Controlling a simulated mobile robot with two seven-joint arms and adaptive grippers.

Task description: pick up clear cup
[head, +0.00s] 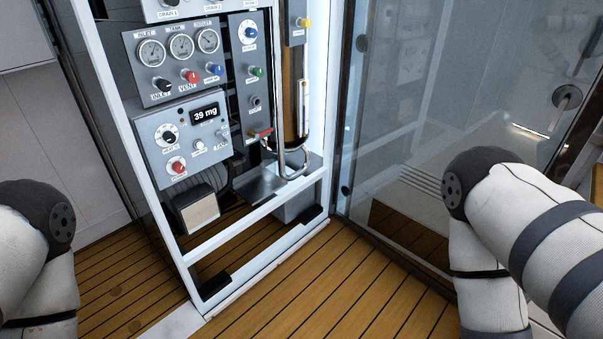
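I cannot make out a clear cup anywhere in the head view. A grey metal shelf (262,184) sits low in the white-framed panel, under a bent metal pipe (291,163) and a tall amber-filled cylinder (291,100). No cup shows distinctly on this shelf. Parts of my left arm show at the left edge and of my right arm at the right. Both grippers are outside the picture, so whether they are open or shut is hidden.
The panel holds gauges (181,46), knobs and a display box (185,138) reading "39 mg". A red-handled valve (260,134) is beside the cylinder. A glass door (435,120) with a round handle stands on the right. The wooden floor (300,285) in front is clear.

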